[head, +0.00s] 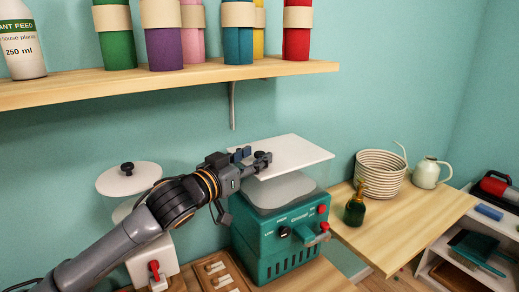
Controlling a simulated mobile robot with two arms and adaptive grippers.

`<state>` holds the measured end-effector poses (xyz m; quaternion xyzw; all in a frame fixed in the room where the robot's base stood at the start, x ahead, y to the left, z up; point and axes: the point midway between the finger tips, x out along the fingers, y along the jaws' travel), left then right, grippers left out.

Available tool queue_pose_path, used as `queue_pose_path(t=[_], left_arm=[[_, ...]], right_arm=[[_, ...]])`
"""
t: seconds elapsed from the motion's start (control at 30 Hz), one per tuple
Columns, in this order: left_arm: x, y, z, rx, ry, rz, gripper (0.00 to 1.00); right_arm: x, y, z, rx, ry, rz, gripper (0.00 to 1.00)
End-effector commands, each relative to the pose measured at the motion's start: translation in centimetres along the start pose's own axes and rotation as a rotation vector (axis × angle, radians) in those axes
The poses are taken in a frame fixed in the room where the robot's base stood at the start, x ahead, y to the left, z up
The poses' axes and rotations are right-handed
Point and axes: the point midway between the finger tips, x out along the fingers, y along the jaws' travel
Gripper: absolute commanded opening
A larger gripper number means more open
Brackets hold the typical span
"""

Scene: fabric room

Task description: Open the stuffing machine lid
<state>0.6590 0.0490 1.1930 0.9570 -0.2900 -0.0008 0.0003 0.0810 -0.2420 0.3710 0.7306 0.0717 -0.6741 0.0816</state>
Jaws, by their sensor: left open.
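The teal-green machine (275,240), which looks like the stuffing machine, stands on the wooden table below the shelf. Its flat white rectangular lid (299,150) lies level over a clear hopper (307,187) with pale grey inside. A small dark knob (261,156) shows near the lid's left side. My left gripper (257,164) is open at the lid's left edge, right by the knob. Whether the fingers touch the knob or lid cannot be told. The gripper and arm hide the lid's left part. My right gripper is out of view.
A white machine with a round lid (128,178) stands left, partly behind my arm. A shelf (170,80) with fabric rolls overhangs the back. A green bottle (355,208), a basket (380,173) and a watering can (430,173) stand right. A wooden tray (232,277) lies in front.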

Motion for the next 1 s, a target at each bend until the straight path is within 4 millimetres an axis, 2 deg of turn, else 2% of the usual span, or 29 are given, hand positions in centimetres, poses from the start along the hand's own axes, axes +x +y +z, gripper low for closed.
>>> queue_pose_path(t=[0.1, 0.2, 0.57, 0.8, 1.0], left_arm=[[1.6, 0.0, -0.2, -0.001, 0.0, 0.0, 0.45], [2.3, 0.0, -0.1, 0.0, 0.001, 0.0, 0.45], [2.7, 0.0, 0.0, 0.001, 0.001, 0.001, 0.45], [2.7, 0.0, 0.0, 0.0, 0.0, 0.0, 0.0], [2.7, 0.0, 0.0, 0.0, 0.0, 0.0, 0.0]], right_arm=[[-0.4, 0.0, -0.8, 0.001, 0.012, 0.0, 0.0], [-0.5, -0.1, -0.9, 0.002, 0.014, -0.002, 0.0], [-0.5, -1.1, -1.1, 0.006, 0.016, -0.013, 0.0], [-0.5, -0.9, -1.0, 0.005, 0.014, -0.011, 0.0], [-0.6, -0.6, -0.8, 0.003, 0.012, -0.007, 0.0]])
